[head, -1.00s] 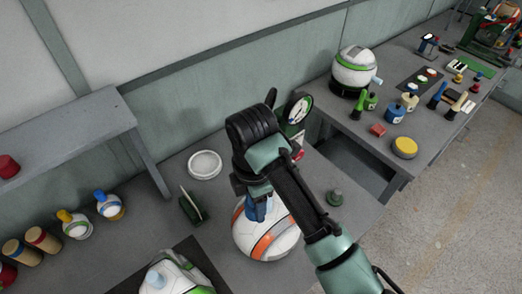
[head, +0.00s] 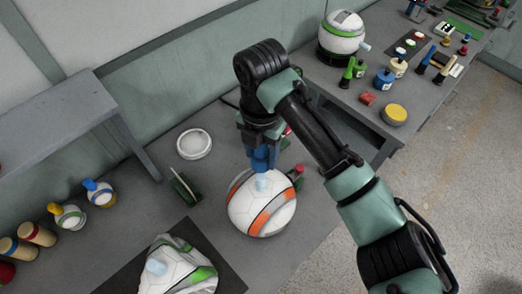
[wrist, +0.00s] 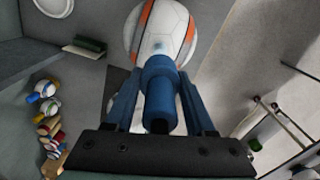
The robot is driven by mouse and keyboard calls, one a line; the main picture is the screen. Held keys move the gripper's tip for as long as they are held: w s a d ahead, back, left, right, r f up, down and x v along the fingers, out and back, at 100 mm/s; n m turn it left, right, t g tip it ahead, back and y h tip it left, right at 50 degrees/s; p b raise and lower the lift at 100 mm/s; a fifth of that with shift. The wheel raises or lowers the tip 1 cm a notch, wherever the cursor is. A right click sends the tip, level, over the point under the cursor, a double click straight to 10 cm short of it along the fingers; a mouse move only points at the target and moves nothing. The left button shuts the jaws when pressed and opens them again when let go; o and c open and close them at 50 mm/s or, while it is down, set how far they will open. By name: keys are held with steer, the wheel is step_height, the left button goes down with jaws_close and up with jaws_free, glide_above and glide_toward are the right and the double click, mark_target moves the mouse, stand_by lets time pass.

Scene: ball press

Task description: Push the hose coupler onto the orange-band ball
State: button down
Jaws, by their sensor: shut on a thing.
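The orange-band ball (head: 262,215), white with orange and grey patches, sits on the grey bench. A pale blue nozzle (head: 263,182) stands up from its top. My gripper (head: 262,152) is above the ball, shut on the blue hose coupler (head: 264,161), which points down. In the head view the coupler's lower end meets the nozzle's top; I cannot tell whether they touch.
A crumpled green-band ball (head: 178,268) lies on a dark mat at front left. A dark green block (head: 184,186) and a white round dish (head: 194,144) stand left of the ball. Another green-band ball (head: 342,35) is on the right bench. A raised shelf (head: 65,125) is at left.

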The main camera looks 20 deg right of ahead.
mark_target(261, 177)
steer(key=shift+f+b, duration=1.8)
steer(key=shift+f, duration=0.9)
steer(key=shift+f+b, duration=1.35)
steer(key=shift+f, duration=0.85)
steer(key=shift+c, duration=0.8)
jaws_free()
steer(key=shift+r, duration=0.1)
step_height(261, 177, up, 13)
steer(key=shift+f+p, duration=0.1)
steer(key=shift+p, duration=0.2)
